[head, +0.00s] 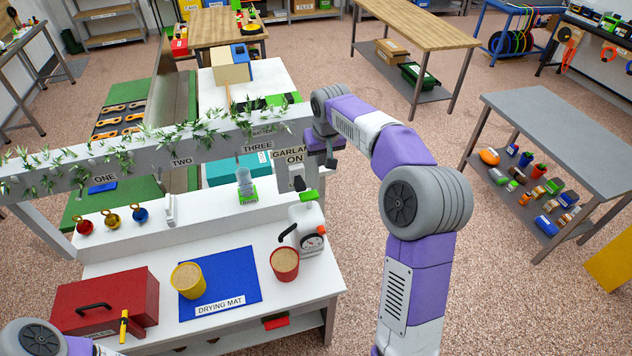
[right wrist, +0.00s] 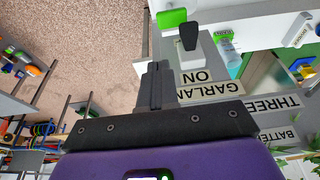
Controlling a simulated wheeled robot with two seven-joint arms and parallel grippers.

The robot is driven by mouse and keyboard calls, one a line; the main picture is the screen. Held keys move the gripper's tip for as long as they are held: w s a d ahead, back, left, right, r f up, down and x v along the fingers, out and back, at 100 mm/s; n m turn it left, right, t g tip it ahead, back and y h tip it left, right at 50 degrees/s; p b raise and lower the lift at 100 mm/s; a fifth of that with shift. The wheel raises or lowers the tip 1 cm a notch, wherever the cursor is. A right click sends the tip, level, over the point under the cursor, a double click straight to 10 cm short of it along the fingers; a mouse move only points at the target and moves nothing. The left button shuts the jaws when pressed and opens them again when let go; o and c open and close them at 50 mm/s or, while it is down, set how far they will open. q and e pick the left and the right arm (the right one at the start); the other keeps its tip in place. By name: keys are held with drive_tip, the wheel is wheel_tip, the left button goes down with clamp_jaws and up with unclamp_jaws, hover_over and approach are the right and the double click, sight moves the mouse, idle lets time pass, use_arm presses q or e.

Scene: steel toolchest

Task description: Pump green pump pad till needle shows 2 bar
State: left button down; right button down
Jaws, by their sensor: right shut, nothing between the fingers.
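The green pump pad (head: 308,195) sits on top of a white pump with a round gauge (head: 312,242) at the right end of the white bench. The gauge has a red patch, but its needle is too small to read. A green block that looks like the pad (right wrist: 172,18) shows at the top of the right wrist view. My right gripper (head: 331,160) is shut and empty, above and beyond the pad in the head view, apart from it. Its closed fingers (right wrist: 157,66) point towards the pad's side in the wrist view. My left gripper is out of view.
The GARLAND ON sign (head: 290,155) and a black lever (right wrist: 189,35) are close to the right gripper. A clear bottle (head: 245,182) stands on the shelf. A red pot (head: 285,264) and a yellow pot (head: 188,281) stand in front, with a red toolbox (head: 105,302) at left.

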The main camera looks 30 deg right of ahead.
drive_tip(key=shift+f, duration=0.1)
approach(318, 194)
drive_tip(key=w+f, duration=0.2)
drive_tip(key=f, duration=0.1)
drive_tip(key=w+d+f, duration=0.1)
drive_tip(key=f, duration=0.1)
drive_tip(key=shift+w, duration=0.2)
drive_tip(key=shift+f, duration=0.65)
drive_tip(key=shift+a, duration=0.1)
wheel_tip(318, 194, down, 4)
drive_tip(key=b, duration=0.2)
drive_tip(key=shift+f+b, duration=0.1)
drive_tip(key=shift+b, duration=0.25)
drive_tip(key=shift+s, duration=0.15)
